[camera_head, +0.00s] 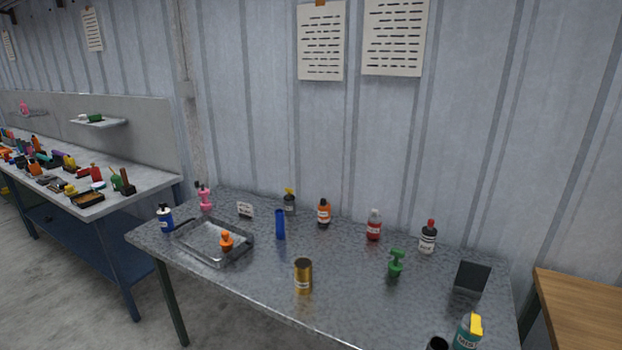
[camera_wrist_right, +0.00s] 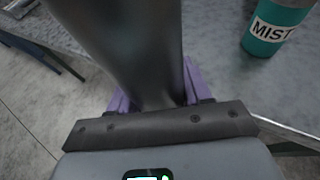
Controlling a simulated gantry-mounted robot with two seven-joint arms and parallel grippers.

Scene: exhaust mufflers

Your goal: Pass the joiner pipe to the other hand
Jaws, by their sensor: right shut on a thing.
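In the right wrist view a dark grey metallic pipe (camera_wrist_right: 125,45), which looks like the joiner pipe, stands between the purple fingers of my right gripper (camera_wrist_right: 157,90). The gripper is shut on it. The pipe runs up out of the top of that view, so its far end is hidden there. In the head view a dark round open end (camera_head: 437,344) shows at the bottom edge, probably the same pipe. My right gripper is outside the head view. My left gripper is in neither view.
A teal MIST bottle (camera_head: 467,332) with a yellow top stands close by the pipe, right of it in the wrist view (camera_wrist_right: 272,30). The metal table (camera_head: 350,290) also bears a gold can (camera_head: 303,276), green sprayer (camera_head: 396,263), dark panel (camera_head: 471,277), blue tube (camera_head: 280,225) and tray (camera_head: 190,246).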

